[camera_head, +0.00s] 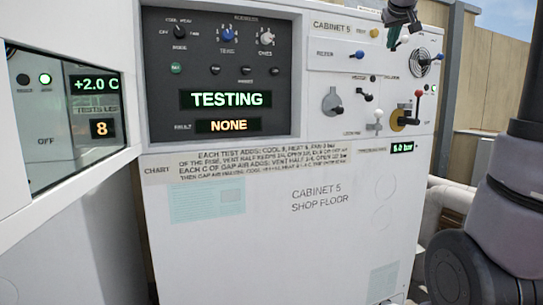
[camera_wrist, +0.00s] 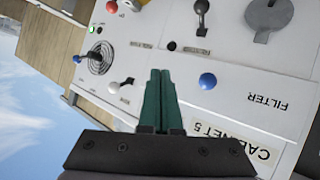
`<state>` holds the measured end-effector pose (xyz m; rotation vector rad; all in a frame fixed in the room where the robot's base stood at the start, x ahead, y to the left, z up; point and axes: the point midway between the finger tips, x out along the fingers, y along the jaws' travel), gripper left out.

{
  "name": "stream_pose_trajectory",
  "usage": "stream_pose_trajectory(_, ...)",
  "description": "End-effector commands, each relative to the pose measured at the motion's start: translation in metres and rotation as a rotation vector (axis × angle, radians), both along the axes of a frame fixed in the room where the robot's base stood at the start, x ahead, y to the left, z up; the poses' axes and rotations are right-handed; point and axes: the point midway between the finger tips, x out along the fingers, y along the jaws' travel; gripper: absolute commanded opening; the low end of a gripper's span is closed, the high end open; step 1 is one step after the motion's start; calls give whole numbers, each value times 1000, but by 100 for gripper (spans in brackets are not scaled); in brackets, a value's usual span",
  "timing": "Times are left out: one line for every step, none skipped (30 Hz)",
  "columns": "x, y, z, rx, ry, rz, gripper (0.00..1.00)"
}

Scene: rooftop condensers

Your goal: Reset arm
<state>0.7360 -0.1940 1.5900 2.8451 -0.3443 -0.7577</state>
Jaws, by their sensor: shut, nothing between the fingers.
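My gripper (camera_wrist: 158,90) shows in the wrist view with its two green fingers pressed together and nothing between them. It is in front of the upper control panel of the white cabinet (camera_head: 290,240), marked CABINET 5, SHOP FLOOR. In the head view my gripper (camera_head: 400,22) is at the top right, partly cut off by the frame edge. Near it are a white knob (camera_wrist: 114,87) and a blue knob (camera_wrist: 207,81). I cannot tell whether the fingers touch the panel.
A second display (camera_head: 65,115) at the left reads +2.0 C and 8. The panel carries a red-topped lever (camera_head: 418,95), a grey rotary handle (camera_head: 333,102) and a round fan grille (camera_head: 420,63). Pipes (camera_head: 450,195) and a wooden fence (camera_head: 485,70) are at the right. Open sky shows in the wrist view.

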Motion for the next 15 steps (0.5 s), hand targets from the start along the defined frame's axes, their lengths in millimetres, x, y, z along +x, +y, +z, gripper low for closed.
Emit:
stream_pose_trajectory(-30,15,-23,70,31,5,0)
stream_pose_trajectory(-46,23,-38,117,54,5,0)
stream_pose_trajectory(-66,35,-58,174,83,6,0)
stream_pose_trajectory(-82,43,-73,217,107,6,0)
stream_pose_trajectory(-97,51,-88,259,128,5,0)
stream_pose_trajectory(-118,62,-108,314,157,4,0)
stream_pose_trajectory(-134,70,-124,354,182,2,0)
stream_pose_trajectory(-149,78,-138,391,204,0,0)
stream_pose_trajectory(-168,88,-157,440,234,-3,0)
stream_pose_trajectory(-182,95,-171,473,254,-5,0)
stream_pose_trajectory(-195,101,-184,504,275,-7,0)
stream_pose_trajectory(-211,109,-200,542,301,-12,0)
stream_pose_trajectory(-221,114,-211,567,318,-15,0)
stream_pose_trajectory(-231,119,-221,592,333,-18,0)
stream_pose_trajectory(-242,124,-232,619,353,-22,0)
